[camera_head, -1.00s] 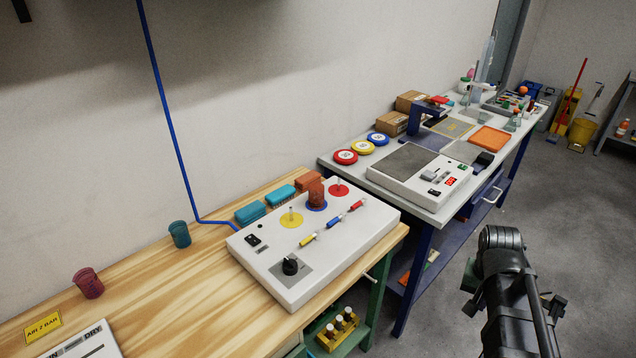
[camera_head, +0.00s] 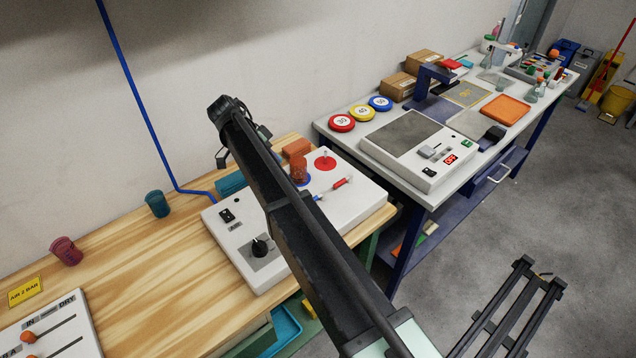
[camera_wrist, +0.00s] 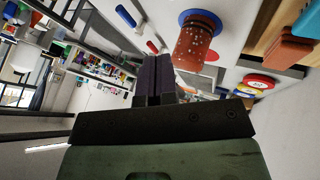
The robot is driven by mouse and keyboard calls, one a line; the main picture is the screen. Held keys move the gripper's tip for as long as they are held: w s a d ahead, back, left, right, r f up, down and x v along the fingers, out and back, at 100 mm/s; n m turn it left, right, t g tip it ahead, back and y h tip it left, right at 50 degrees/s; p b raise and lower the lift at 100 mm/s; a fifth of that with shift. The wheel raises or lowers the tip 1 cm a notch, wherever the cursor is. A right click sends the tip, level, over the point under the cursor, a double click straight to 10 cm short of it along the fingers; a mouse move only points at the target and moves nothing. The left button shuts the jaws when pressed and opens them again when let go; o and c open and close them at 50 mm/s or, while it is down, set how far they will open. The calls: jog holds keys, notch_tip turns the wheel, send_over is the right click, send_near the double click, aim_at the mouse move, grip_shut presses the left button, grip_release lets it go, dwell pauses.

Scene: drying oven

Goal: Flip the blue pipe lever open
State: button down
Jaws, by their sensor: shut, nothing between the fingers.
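The white panel box (camera_head: 357,210) stands on the wooden bench with small coloured levers on its top. The blue lever (camera_head: 318,197) shows just right of my arm in the head view, partly covered. In the wrist view the blue lever (camera_wrist: 125,17) lies near the top, with the red lever (camera_wrist: 152,46) closer to my fingertips. My gripper (camera_wrist: 153,62) is shut and empty, apart from both levers in the picture; I cannot judge the gap. In the head view my arm crosses the panel and hides my gripper and the yellow lever. The red lever (camera_head: 342,183) is clear of it.
A rust-brown cup (camera_head: 298,168) stands on a blue disc on the panel, close to the levers; the cup (camera_wrist: 194,45) is right of my fingers in the wrist view. A black knob (camera_head: 260,248) sits at the panel's front. A thin blue pipe (camera_head: 140,110) runs down the wall.

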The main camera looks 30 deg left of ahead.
aim_at(316, 198)
jog(key=b+x, duration=0.2)
jog(key=x, duration=0.1)
jog(key=b+x, duration=0.6)
jog(key=x, duration=0.1)
jog(key=shift+s+a+f, duration=0.1)
jog(key=shift+s+f, duration=0.05)
jog(key=shift+s, duration=0.25)
jog(key=d, duration=0.2)
jog(key=s+d, duration=0.1)
jog(key=d, duration=0.1)
jog(key=shift+d, duration=0.1)
jog(key=shift+r, duration=0.2)
jog(key=shift+w+d, duration=0.1)
jog(key=shift+d, duration=0.05)
